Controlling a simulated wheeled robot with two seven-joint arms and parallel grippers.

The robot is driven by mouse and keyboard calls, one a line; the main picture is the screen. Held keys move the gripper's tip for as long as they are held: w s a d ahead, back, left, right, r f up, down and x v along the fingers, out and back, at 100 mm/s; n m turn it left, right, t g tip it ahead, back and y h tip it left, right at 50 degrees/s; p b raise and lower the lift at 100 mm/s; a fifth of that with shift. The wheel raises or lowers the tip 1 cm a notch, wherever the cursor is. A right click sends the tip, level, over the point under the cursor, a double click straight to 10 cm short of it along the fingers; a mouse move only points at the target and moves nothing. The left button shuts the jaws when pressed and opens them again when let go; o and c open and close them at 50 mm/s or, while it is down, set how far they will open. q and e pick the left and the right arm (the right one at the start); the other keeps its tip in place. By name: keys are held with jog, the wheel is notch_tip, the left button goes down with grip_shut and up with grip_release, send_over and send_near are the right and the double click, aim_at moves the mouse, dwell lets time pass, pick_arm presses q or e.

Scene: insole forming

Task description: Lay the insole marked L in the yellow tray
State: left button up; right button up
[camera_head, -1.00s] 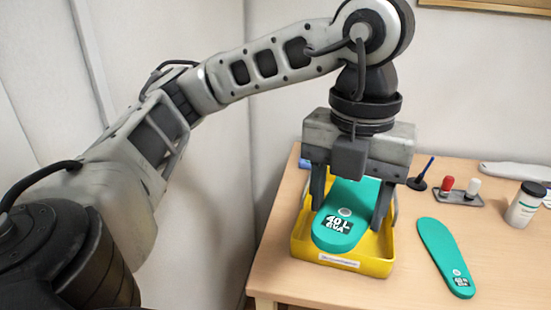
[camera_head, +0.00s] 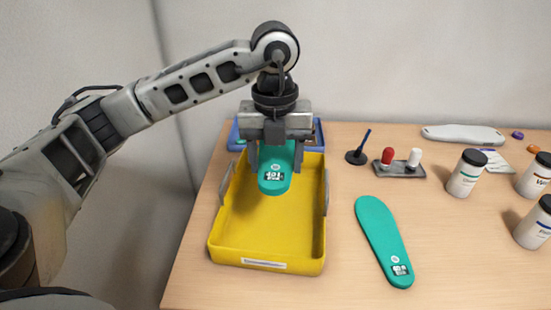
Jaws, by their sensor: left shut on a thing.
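My left gripper (camera_head: 275,164) is shut on a teal insole (camera_head: 274,180) with a dark label near its lower end. The label reads 40 L in the earlier frame. The insole hangs tilted over the far part of the yellow tray (camera_head: 265,248); its upper part is hidden by the gripper. The tray's near floor is bare, and a white label is on its front wall. I cannot tell whether the insole touches the tray. A second teal insole (camera_head: 383,238) lies on the table to the right of the tray. My right gripper is not in view.
A blue tray (camera_head: 319,134) is partly hidden behind the gripper. A dark stand with a pen (camera_head: 357,157), a holder (camera_head: 401,170) with red and white pieces, and several white jars (camera_head: 466,174) stand to the right. The wooden table (camera_head: 460,250) is clear at front right.

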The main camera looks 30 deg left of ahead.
aim_at(273, 163)
pick_arm(q)
jog(key=shift+w+a+f, duration=0.25)
jog(key=shift+a+f, duration=0.1)
jog(key=shift+f, duration=0.35)
jog(key=shift+w+a+f, duration=0.15)
jog(key=shift+f, duration=1.05)
notch_tip(273, 163, down, 13)
jog(key=b, duration=0.8)
jog(key=shift+r+b, duration=0.15)
jog(key=shift+b, duration=0.2)
jog(key=shift+f+b, duration=0.45)
jog(key=shift+f, duration=0.1)
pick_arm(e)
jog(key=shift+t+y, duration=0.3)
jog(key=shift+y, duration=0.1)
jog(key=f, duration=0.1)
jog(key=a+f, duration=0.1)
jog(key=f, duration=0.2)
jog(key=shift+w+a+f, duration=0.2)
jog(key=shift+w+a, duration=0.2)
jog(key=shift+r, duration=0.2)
